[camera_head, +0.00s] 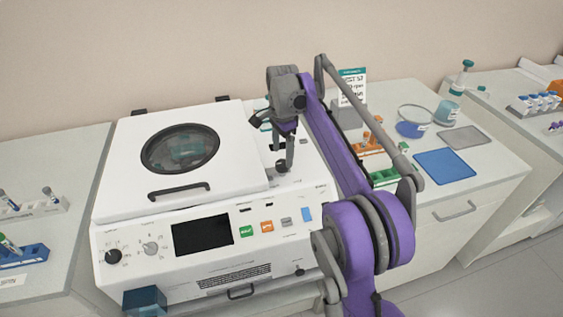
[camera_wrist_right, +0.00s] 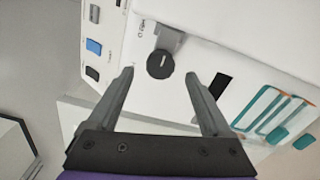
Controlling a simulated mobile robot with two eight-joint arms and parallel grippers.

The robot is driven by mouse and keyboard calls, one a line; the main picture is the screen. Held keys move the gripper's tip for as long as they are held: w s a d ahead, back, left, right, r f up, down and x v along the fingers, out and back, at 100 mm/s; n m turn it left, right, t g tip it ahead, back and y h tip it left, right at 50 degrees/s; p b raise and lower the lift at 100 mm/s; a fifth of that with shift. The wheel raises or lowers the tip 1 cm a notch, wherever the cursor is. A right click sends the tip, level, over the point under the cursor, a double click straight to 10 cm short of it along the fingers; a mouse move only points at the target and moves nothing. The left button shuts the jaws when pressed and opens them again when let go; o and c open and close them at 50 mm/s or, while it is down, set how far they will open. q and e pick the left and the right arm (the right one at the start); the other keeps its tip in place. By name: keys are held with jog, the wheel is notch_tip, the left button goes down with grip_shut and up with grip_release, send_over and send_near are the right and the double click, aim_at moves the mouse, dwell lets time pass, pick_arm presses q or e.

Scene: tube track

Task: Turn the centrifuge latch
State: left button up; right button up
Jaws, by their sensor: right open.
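The white centrifuge (camera_head: 215,215) stands on the bench in the head view, its lid (camera_head: 120,160) with a round dark window shut. The latch (camera_wrist_right: 160,64), a round dark knob with a grey arm on a white top face, shows in the right wrist view. My right gripper (camera_wrist_right: 160,75) is open, its two fingers on either side of the knob and apart from it in the picture. In the head view my right gripper (camera_head: 286,152) hangs over the machine's top, right of the lid, and partly hides the latch area. My left gripper is out of view.
The front panel has a dark screen (camera_head: 203,234), dials and coloured buttons. To the right are a green rack (camera_head: 384,177), a blue mat (camera_head: 444,163) and a white sign (camera_head: 352,86). A tube rack (camera_head: 35,208) stands at the left.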

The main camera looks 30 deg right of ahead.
aim_at(282, 163)
jog(key=shift+f, duration=1.9)
grip_shut()
